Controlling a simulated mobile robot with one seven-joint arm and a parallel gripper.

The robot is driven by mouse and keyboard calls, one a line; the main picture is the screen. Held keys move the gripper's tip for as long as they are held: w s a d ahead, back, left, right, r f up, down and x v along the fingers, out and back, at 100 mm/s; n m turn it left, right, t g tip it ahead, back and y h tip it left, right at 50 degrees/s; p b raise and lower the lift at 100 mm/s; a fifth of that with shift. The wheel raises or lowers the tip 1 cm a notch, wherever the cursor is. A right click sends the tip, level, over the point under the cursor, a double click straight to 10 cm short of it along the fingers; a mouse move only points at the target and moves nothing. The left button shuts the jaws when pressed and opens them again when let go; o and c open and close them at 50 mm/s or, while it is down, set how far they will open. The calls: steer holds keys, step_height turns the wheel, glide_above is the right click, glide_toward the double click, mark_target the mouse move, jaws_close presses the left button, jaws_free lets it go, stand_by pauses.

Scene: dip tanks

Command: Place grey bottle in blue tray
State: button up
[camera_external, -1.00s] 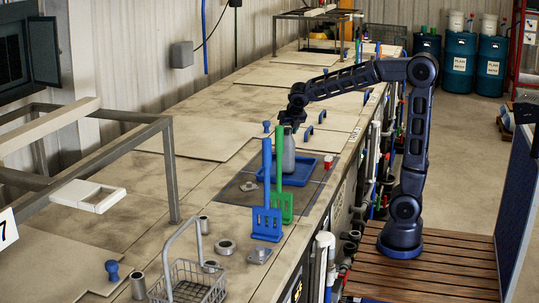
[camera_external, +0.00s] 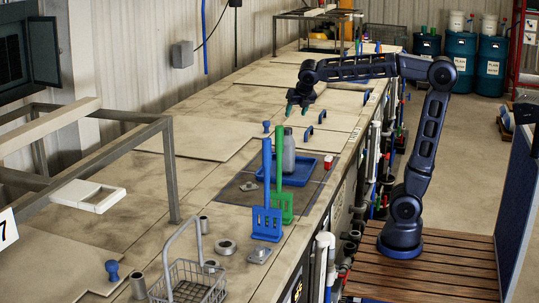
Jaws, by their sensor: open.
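The grey bottle (camera_external: 288,155) stands upright in the blue tray (camera_external: 315,172) on the dark panel of the counter. The blue paddle stands in front of it and hides part of the tray; the bottle's lower end is partly hidden as well. My gripper (camera_external: 299,108) is above and a little to the right of the bottle, apart from it, pointing down with its fingers open and empty.
A blue paddle (camera_external: 266,222) and a green paddle (camera_external: 282,207) stand upright close in front of the tray. A wire basket (camera_external: 190,282) and several metal rings are on the near counter. A small red object (camera_external: 328,161) is at the tray's right end.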

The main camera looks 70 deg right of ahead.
steer(key=s+a+f+m+y, duration=0.2)
steer(key=s+f+m, duration=0.5)
steer(key=s+m, duration=0.5)
steer(key=s+a+f+m+y, duration=0.2)
steer(key=s+a+f+m, duration=0.2)
steer(key=s+m, duration=0.8)
step_height(320, 180, down, 3)
steer(key=shift+s+a+r+m, duration=0.15)
steer(key=shift+s+a+m, duration=0.2)
steer(key=shift+m, duration=0.75)
